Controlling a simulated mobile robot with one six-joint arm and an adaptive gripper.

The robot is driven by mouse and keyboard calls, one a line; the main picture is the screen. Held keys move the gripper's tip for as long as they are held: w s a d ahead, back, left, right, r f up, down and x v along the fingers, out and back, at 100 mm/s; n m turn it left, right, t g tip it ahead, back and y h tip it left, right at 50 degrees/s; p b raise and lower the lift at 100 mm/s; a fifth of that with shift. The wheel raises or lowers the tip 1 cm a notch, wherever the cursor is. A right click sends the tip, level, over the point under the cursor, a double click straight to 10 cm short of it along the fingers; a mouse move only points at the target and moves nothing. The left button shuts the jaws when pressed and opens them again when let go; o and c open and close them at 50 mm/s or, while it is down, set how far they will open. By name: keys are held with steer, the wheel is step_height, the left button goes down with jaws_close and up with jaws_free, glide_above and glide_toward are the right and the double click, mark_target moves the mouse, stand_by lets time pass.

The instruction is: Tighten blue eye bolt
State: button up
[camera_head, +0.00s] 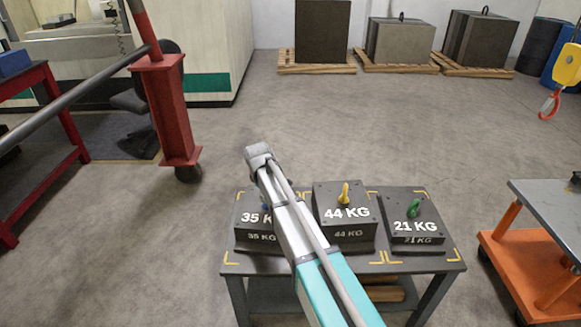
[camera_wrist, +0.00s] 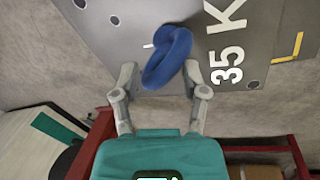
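The blue eye bolt (camera_wrist: 168,55) is a thick ring on top of the grey 35 KG block (camera_wrist: 212,22). In the wrist view my gripper (camera_wrist: 160,68) is open, with one finger to each side of the ring's near part and visible space at the left finger. The right fingertip is close to the ring; I cannot tell if it touches. In the head view the 35 KG block (camera_head: 246,228) stands at the left of a table, and my arm covers its right part and most of the bolt. The gripper fingers are hidden there. How far the bolt is screwed in is not visible.
On the same table (camera_head: 455,266) stand the 44 KG block (camera_head: 350,233) with a yellow eye bolt (camera_head: 345,193) and the 21 KG block (camera_head: 400,238) with a green one (camera_head: 414,208). An orange cart (camera_head: 510,262) stands right.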

steer(key=n+y, duration=0.1)
steer(key=n, duration=0.4)
steer(key=shift+n, duration=0.3)
steer(key=n+y, duration=0.1)
steer(key=n, duration=0.5)
steer(key=n+g+y, duration=0.1)
steer(key=n, duration=0.4)
steer(key=shift+w+n, duration=0.1)
steer(key=shift+n, duration=0.2)
steer(key=n+g, duration=0.1)
steer(key=n, duration=0.4)
steer(key=shift+n, duration=0.3)
step_height(320, 180, up, 14)
steer(key=d+p, duration=0.3)
steer(key=p, duration=1.1)
steer(key=s+d+r+m+p, duration=0.1)
steer(key=s+d+m, duration=0.4)
steer(key=m, duration=0.3)
steer(key=shift+s+d+m, duration=0.25)
steer(key=shift+s+m, duration=0.05)
steer(key=shift+r, duration=0.1)
